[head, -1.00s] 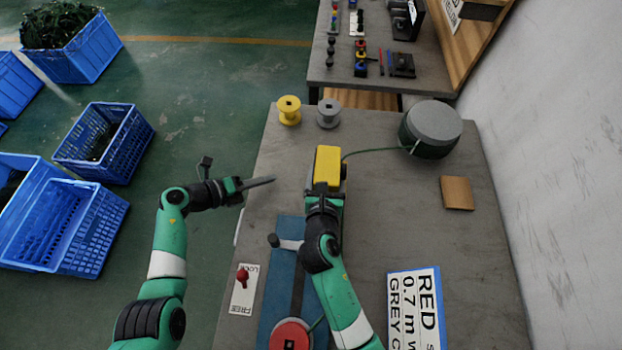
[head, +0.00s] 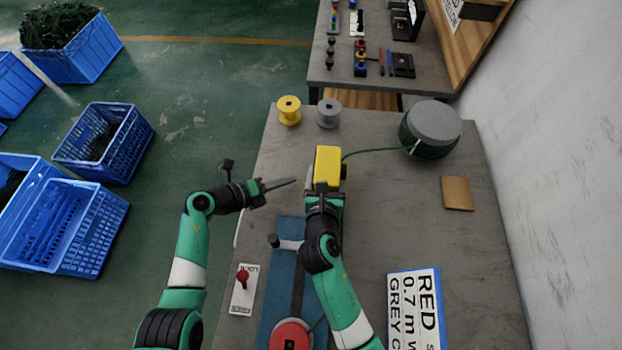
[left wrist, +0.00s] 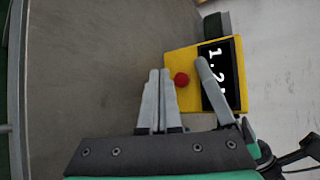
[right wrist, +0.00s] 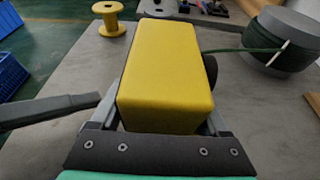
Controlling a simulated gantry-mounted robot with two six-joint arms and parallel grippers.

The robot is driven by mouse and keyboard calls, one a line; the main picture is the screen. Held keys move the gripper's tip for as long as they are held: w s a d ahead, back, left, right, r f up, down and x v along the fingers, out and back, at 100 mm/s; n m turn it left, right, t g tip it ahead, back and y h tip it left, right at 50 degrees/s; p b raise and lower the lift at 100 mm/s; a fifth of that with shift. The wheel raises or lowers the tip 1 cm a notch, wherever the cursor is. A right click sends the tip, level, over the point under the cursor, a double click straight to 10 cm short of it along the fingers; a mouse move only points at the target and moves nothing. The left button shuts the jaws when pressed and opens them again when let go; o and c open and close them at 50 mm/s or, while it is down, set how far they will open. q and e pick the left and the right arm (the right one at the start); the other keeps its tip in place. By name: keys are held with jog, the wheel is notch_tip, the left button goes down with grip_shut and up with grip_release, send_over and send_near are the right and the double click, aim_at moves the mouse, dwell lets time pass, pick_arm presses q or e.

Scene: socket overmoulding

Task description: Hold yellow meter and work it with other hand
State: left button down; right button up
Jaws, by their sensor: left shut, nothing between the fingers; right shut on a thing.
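The yellow meter (head: 327,167) stands near the middle of the table, with my right gripper (head: 324,192) shut on it. In the right wrist view the meter (right wrist: 168,75) fills the space between the fingers. In the left wrist view its face shows a red button (left wrist: 181,79) and a dark display (left wrist: 217,75) reading "1.2", the rest hidden by a right gripper finger. My left gripper (head: 281,183) is shut and empty, left of the meter and apart from it. In the left wrist view its fingertips (left wrist: 160,75) are just left of the red button.
Green cable runs from the meter to the dark drum (head: 431,130). Yellow (head: 289,111) and grey (head: 328,114) spools stand behind. A blue fixture with a handle (head: 290,244), a red-knobbed switch (head: 243,277), a red spool (head: 290,335) and a sign (head: 416,310) lie nearer. The table's right side is mostly clear.

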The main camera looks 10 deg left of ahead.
pick_arm(q)
jog(key=shift+d, duration=1.25)
dwell(1.1)
jog(key=shift+d, duration=0.4)
jog(key=shift+d, duration=0.45)
dwell(0.6)
jog(key=shift+a, duration=0.9)
jog(key=shift+a, duration=2.5)
